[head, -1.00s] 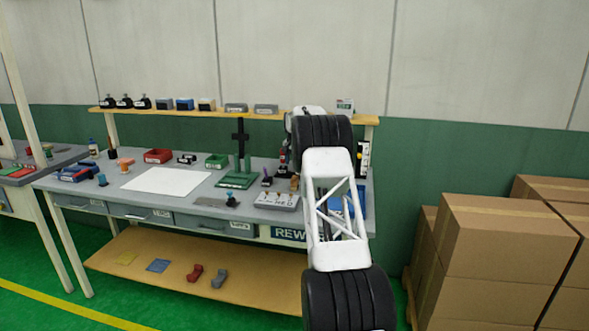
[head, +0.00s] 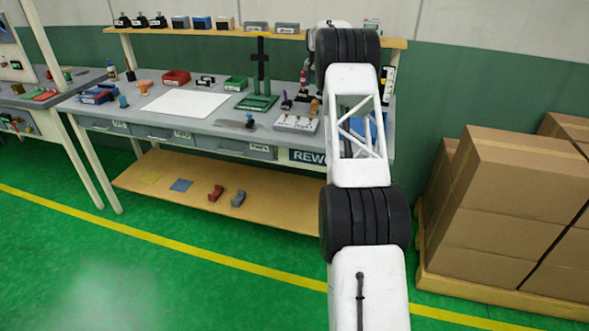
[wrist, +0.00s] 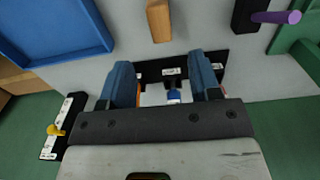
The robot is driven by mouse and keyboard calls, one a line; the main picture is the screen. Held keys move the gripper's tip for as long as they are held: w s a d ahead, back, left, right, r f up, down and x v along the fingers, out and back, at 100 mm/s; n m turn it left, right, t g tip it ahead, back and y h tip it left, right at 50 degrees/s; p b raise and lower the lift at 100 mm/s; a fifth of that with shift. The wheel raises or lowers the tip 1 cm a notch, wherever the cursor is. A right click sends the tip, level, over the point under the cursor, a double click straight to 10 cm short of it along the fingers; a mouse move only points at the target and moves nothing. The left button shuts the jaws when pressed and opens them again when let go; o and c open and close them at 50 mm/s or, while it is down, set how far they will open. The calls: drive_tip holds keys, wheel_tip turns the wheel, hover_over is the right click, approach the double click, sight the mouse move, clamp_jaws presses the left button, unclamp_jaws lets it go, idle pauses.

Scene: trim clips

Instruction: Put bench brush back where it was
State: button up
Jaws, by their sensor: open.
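My gripper (wrist: 168,88) is open, with its two blue fingers apart over a dark labelled strip (wrist: 222,62) at the edge of the grey bench top. A small blue-and-white thing (wrist: 173,96) shows between the fingers; I see no contact with it. A brown wooden piece (wrist: 158,20), possibly the bench brush, is beyond the fingers at the top of the wrist view, apart from them. A brown upright thing, perhaps the same piece, shows in the head view (head: 315,107) beside my arm. I cannot tell for certain which thing is the brush. My arm hides the gripper in the head view.
A blue bin (wrist: 50,28) is left of the fingers. A purple-handled tool (wrist: 277,17) on a black block and a green fixture (wrist: 305,58) are to the right. A labelled white-and-black holder (wrist: 60,128) is at lower left. Stacked cartons (head: 500,200) stand right of the bench.

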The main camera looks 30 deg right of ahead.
drive_tip(key=s+a+r+n, duration=0.1)
drive_tip(key=s+a+r, duration=0.5)
drive_tip(key=a+r, duration=0.25)
drive_tip(key=s+a+r+n, duration=0.1)
drive_tip(key=s+a+r, duration=0.5)
drive_tip(key=a, duration=0.4)
drive_tip(key=s+a+r+n+t, duration=0.1)
drive_tip(key=s+a+r, duration=0.3)
drive_tip(key=s+a, duration=0.45)
drive_tip(key=s+a+r+n, duration=0.1)
drive_tip(key=s+a+r, duration=0.3)
drive_tip(key=s+a, duration=0.5)
drive_tip(key=s+a+f+n+t, duration=0.1)
drive_tip(key=s+a, duration=0.4)
drive_tip(key=s, duration=0.6)
drive_tip(key=s+a+f+n, duration=0.1)
drive_tip(key=s+a, duration=0.4)
drive_tip(key=s, duration=0.6)
drive_tip(key=s+a+f+n, duration=0.1)
drive_tip(key=s+a+f, duration=0.1)
drive_tip(key=s, duration=0.5)
drive_tip(key=s+a+f+n, duration=0.1)
drive_tip(key=s+a+f, duration=0.1)
drive_tip(key=s+f, duration=0.3)
drive_tip(key=s+a+f, duration=0.2)
drive_tip(key=s+f, duration=0.1)
drive_tip(key=s, duration=0.8)
drive_tip(key=shift+s+a+f+n+t, duration=0.2)
drive_tip(key=shift+a+f+n+t, duration=0.1)
drive_tip(key=shift+n, duration=0.1)
